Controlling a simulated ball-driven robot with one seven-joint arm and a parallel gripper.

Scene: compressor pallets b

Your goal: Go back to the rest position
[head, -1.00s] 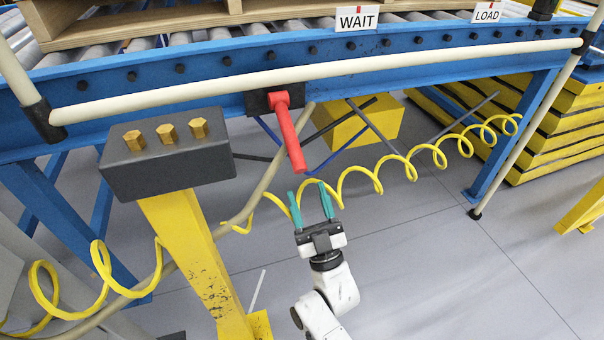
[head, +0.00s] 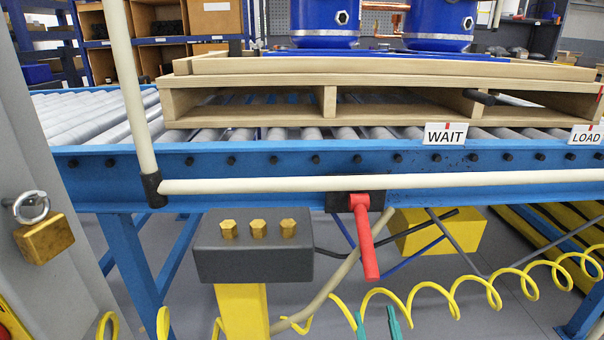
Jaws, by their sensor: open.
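My gripper (head: 377,325) shows only at the bottom edge of the head view, as two green fingertips standing apart with nothing between them. The rest of the gripper and my arm are below the picture. The fingertips are below the red lever (head: 364,238), which hangs down from a dark mount on the blue conveyor beam and leans slightly right. A gap shows between the fingertips and the lever's lower end.
A dark box with brass hex fittings (head: 252,262) stands on a yellow post (head: 242,310) left of my gripper. A coiled yellow hose (head: 455,300) runs behind to the right. The cream rail (head: 400,183) and blue conveyor (head: 300,165) cross above, carrying a wooden pallet (head: 330,83).

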